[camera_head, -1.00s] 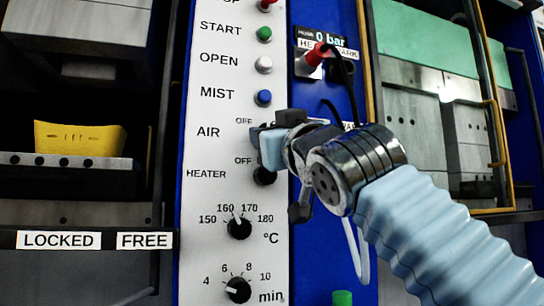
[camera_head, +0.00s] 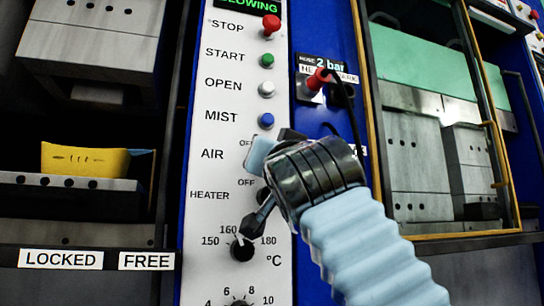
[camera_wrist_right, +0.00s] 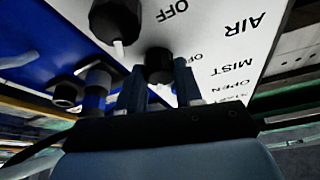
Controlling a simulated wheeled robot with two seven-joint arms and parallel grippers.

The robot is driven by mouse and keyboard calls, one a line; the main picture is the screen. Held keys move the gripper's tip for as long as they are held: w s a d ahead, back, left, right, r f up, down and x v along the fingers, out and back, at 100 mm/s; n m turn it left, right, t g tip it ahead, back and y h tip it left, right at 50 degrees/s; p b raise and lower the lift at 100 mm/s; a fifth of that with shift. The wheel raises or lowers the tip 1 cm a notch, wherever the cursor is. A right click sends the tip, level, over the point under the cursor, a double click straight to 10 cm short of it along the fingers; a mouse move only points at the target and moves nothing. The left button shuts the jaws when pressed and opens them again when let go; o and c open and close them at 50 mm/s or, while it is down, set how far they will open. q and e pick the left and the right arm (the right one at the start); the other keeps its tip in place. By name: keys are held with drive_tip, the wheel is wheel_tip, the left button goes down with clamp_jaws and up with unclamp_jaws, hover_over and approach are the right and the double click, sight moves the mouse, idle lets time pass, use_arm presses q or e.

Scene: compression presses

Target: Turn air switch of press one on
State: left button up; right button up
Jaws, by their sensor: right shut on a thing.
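The control panel (camera_head: 205,125) of the press shows a printed AIR label with an OFF mark beside it. The air switch, a black knob (camera_wrist_right: 160,64), sits between the two fingers of my right gripper (camera_wrist_right: 160,88) in the wrist view. In the head view my right gripper (camera_head: 265,155) is at the AIR row and hides the air switch. It is shut on that switch. The knob's exact angle is hard to tell. The green display (camera_head: 250,5) reads BLOWING, and the hose gauge (camera_head: 322,64) reads 2 bar. My left gripper is not in view.
The heater knob (camera_wrist_right: 115,20) is close beside my right gripper. A temperature dial (camera_head: 242,250) lies below, with push buttons above. A red-handled hose fitting (camera_head: 318,80) is to the right. A yellow piece (camera_head: 84,159) rests in the press at left.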

idle(0.3)
drive_tip(key=o, duration=1)
drive_tip(key=shift+o, duration=0.2)
drive_tip(key=b+v, duration=0.9)
drive_tip(key=v, duration=0.4)
drive_tip(key=shift+s, duration=0.4)
drive_tip(key=shift+f, duration=0.15)
